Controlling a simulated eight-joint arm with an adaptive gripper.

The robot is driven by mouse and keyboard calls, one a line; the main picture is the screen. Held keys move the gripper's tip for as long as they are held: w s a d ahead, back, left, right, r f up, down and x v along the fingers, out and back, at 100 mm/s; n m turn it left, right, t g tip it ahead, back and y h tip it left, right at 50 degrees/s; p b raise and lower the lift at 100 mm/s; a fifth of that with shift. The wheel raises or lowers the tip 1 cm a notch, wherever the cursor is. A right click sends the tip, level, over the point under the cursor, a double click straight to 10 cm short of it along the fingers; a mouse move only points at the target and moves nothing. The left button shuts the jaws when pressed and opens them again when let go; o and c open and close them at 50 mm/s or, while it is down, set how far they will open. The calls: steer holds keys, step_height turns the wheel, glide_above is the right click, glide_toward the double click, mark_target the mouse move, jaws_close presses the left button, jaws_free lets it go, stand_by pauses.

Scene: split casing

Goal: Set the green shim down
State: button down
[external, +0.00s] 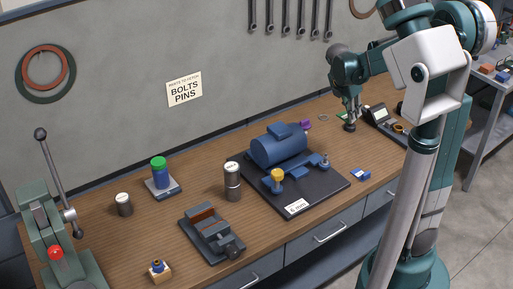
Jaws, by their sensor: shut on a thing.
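My gripper (350,122) is at the far right end of the bench, pointing down close to the bench top. It is shut on the green shim (341,115), which shows as a small, thin green patch just left of the fingertips. The fingers hide part of the shim, and the view is too small to tell whether it touches the bench.
A dark base (325,193) carrying a blue motor casing (278,146) stands left of my gripper. A dark tray (380,117) is close on the right. A ring (323,118) and a blue block (361,174) lie nearby. Bare wood shows in front of the gripper.

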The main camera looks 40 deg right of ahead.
steer(key=w+a+n+t, duration=0.2)
steer(key=w+a+n, duration=0.3)
steer(key=w+a, duration=1.35)
steer(key=w+a+n+t+y+p, duration=0.1)
steer(key=w+a+n, duration=0.1)
steer(key=w+a, duration=0.7)
steer(key=w+a+n, duration=0.2)
steer(key=w+a, duration=0.3)
steer(key=a, duration=0.8)
step_height(320, 180, down, 11)
steer(key=shift+f, duration=0.15)
steer(key=shift+s+f, duration=0.1)
steer(key=shift+f, duration=3)
steer(key=shift+f, duration=1.9)
